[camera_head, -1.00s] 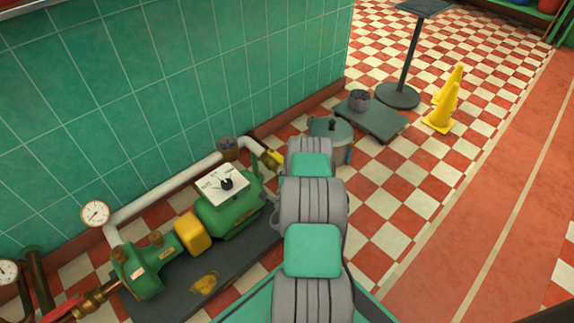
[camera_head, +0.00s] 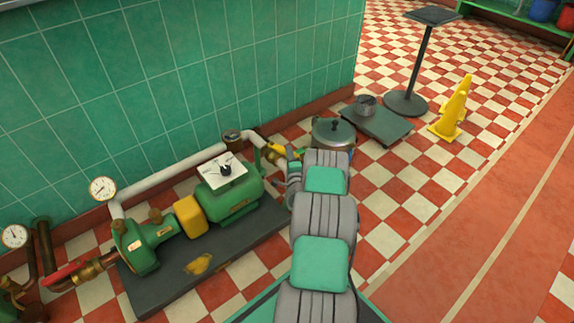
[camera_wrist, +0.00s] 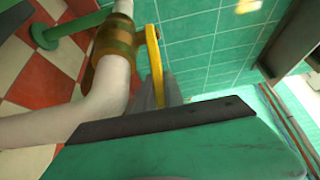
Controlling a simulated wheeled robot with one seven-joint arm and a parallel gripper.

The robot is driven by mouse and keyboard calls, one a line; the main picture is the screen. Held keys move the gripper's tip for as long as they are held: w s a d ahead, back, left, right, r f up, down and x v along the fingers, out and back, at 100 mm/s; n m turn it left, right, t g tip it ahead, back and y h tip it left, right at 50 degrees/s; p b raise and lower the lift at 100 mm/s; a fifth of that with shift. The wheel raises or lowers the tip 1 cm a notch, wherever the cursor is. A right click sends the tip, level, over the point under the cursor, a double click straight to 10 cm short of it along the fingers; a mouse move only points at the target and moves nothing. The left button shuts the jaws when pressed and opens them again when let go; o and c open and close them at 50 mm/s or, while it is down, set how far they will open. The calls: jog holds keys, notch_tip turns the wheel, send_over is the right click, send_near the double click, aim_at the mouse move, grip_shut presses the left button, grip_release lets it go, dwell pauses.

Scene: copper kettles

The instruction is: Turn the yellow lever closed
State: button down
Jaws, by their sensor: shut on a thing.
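The yellow lever (camera_wrist: 154,55) stands out from a brass valve body (camera_wrist: 116,42) on the white pipe in the wrist view. Its far end runs down between the grey fingers of my gripper (camera_wrist: 166,92), which are shut on it. My green gripper body covers the lower part of that view and hides part of the hold. In the head view the lever (camera_head: 277,149) shows small at the right end of the white pipe, with my gripper (camera_head: 290,154) at it. My arm covers the area just right of it.
A green pump (camera_head: 228,195) with a white dial plate stands on a dark base (camera_head: 245,240) left of my arm. A lidded pot (camera_head: 333,135) stands just behind my wrist. A low dark platform (camera_head: 388,128) and yellow cones (camera_head: 452,115) are farther right. The tiled wall is close behind the pipe.

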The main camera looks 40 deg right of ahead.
jog(key=shift+d+f+n+t+y, duration=0.15)
jog(key=shift+d+n+t+y, duration=0.15)
jog(key=shift+d+n+y, duration=0.15)
jog(key=shift+y, duration=0.45)
jog(key=shift+n, duration=0.25)
jog(key=c, duration=1.7)
grip_release()
jog(key=p+v, duration=0.3)
jog(key=v, duration=0.4)
jog(key=shift+s+a, duration=0.15)
jog(key=shift+s, duration=0.15)
jog(key=shift+c, duration=0.4)
